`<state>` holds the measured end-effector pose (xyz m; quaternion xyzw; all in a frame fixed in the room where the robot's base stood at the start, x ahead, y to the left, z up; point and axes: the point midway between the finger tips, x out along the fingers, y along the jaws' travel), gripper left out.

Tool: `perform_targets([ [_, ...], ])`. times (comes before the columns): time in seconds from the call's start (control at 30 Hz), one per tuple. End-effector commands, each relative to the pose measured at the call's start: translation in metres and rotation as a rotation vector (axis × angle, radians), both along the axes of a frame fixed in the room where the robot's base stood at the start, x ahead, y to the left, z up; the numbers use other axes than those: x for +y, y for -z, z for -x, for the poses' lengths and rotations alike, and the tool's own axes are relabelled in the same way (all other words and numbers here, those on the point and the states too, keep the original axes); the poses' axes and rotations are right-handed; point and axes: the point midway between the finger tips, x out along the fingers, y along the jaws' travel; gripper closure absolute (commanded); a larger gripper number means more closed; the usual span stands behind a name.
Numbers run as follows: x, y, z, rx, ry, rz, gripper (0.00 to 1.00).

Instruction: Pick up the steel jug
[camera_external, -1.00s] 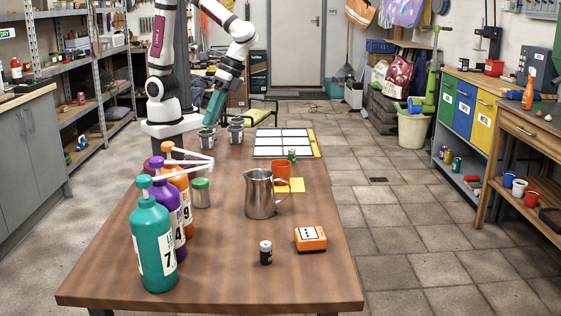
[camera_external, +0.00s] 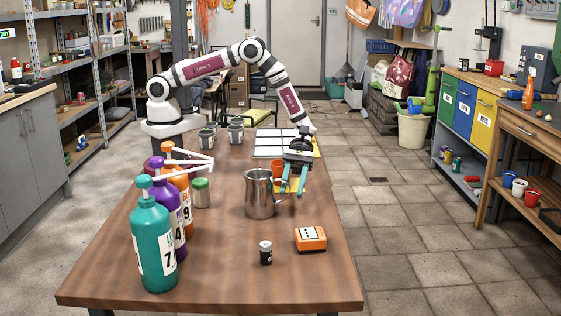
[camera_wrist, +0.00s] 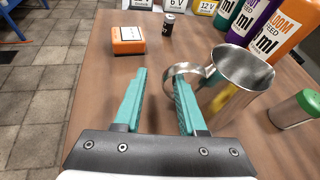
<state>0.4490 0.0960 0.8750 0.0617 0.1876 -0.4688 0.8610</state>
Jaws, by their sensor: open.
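The steel jug (camera_external: 260,196) stands upright on the wooden table, with its handle on the right in the external view. In the wrist view the jug (camera_wrist: 244,72) is right of centre, its open mouth showing and its handle pointing left. My gripper (camera_external: 292,194) is open, with teal fingers pointing down beside the handle. In the wrist view the right finger of my gripper (camera_wrist: 158,80) overlaps the handle's outer edge in the picture. Nothing is held between the fingers. I cannot tell whether a finger touches the handle.
Pump bottles (camera_external: 153,245) and a green-lidded jar (camera_external: 201,193) stand left of the jug.

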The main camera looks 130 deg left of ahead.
Motion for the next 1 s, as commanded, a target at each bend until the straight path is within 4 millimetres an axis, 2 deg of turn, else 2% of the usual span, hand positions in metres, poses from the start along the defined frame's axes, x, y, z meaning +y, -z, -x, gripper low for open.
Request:
perform_targets([
  [0.1, -0.023, 0.008, -0.009, 0.002, 0.004, 0.000, 0.60],
  [0.2, -0.035, 0.014, -0.017, 0.001, 0.003, 0.000, 0.60],
  [0.47, -0.038, 0.016, -0.019, 0.000, 0.001, -0.001, 0.60],
  [0.6, -0.038, 0.015, -0.019, 0.000, 0.001, -0.001, 0.85],
  [0.7, -0.038, 0.015, -0.019, 0.000, 0.001, -0.001, 1.00],
  [1.0, -0.038, 0.015, -0.019, 0.000, 0.001, -0.001, 1.00],
])
